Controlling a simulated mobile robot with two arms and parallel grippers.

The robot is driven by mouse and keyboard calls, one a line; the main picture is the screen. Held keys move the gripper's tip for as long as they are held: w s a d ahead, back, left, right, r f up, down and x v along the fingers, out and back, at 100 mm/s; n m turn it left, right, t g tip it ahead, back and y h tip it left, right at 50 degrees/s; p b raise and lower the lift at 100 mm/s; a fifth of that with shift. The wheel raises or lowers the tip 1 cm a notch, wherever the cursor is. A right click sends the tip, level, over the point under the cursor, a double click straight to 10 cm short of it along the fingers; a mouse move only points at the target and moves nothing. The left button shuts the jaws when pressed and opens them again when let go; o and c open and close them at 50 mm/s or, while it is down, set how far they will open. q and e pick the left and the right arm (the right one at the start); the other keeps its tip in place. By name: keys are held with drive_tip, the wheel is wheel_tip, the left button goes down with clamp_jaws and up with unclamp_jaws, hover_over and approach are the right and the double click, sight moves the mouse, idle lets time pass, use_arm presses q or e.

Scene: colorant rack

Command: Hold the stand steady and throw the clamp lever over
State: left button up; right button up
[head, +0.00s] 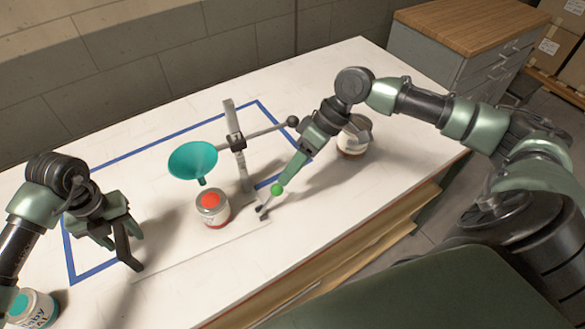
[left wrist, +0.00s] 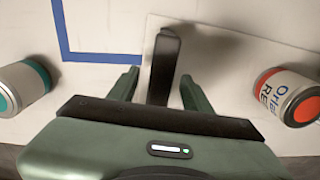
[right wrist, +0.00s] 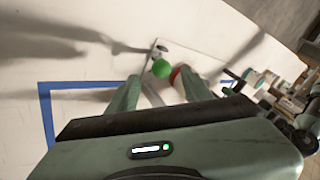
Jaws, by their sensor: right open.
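The stand's upright post (head: 238,150) rises from a pale base plate (head: 165,262) and carries a teal funnel (head: 193,160) above a red-lidded can (head: 213,213). The clamp lever's green ball (head: 277,190) is near the plate's right end; it also shows in the right wrist view (right wrist: 161,67). My right gripper (head: 279,184) is open, with the ball beyond or between its fingertips; I cannot tell which. A dark upright handle (left wrist: 164,65) stands at the plate's left end. My left gripper (left wrist: 158,85) is open, with that handle between its fingers and gaps showing.
A can (head: 355,136) stands behind my right gripper, partly hidden. A teal-lidded can (head: 32,308) stands at the lower left. A black-knobbed arm (head: 292,121) sticks out right from the post. Blue tape (head: 72,250) frames the work area.

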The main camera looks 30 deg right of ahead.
use_arm(q)
wheel_tip(320, 180, up, 12)
idle(0.7)
